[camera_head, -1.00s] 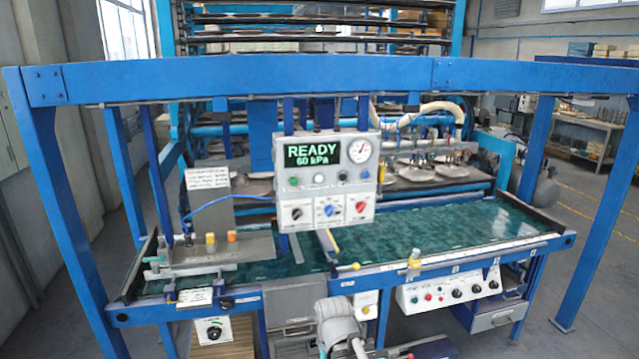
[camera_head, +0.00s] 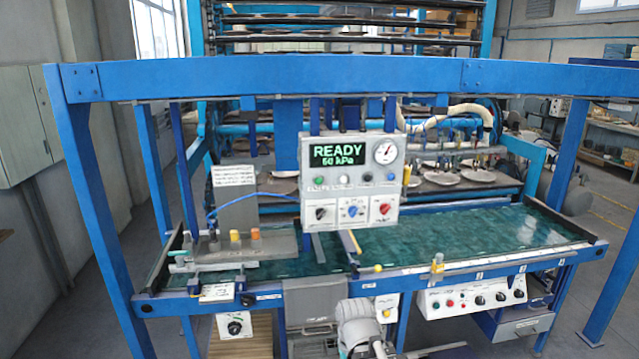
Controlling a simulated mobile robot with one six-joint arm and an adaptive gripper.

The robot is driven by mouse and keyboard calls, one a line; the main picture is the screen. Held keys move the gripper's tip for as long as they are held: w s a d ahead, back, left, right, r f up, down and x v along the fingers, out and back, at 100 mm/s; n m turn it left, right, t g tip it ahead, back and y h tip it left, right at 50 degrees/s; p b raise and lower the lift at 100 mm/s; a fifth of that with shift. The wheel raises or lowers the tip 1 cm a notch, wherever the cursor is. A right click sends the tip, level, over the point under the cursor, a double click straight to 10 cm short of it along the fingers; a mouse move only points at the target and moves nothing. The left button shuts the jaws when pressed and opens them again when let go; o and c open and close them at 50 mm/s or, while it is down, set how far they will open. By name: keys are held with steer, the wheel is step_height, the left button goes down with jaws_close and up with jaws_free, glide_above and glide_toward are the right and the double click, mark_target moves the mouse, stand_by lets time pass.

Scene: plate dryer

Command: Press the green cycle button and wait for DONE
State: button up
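The control box (camera_head: 349,205) hangs in front of the blue dryer frame. Its display (camera_head: 338,154) reads READY in green, with a small kPa figure below that looks like 60 or 50. The green button (camera_head: 319,181) is a small round cap below the display, at the left of a row of small caps. A grey-white part of my arm (camera_head: 360,330) shows at the bottom edge, well below the box and apart from it. My gripper's fingers cannot be made out.
A blue beam (camera_head: 300,78) crosses above the box. A green belt table (camera_head: 450,235) lies behind and below it. A second panel (camera_head: 472,298) with buttons and knobs sits at the table's front edge.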

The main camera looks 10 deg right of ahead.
jaws_close()
stand_by(1.4)
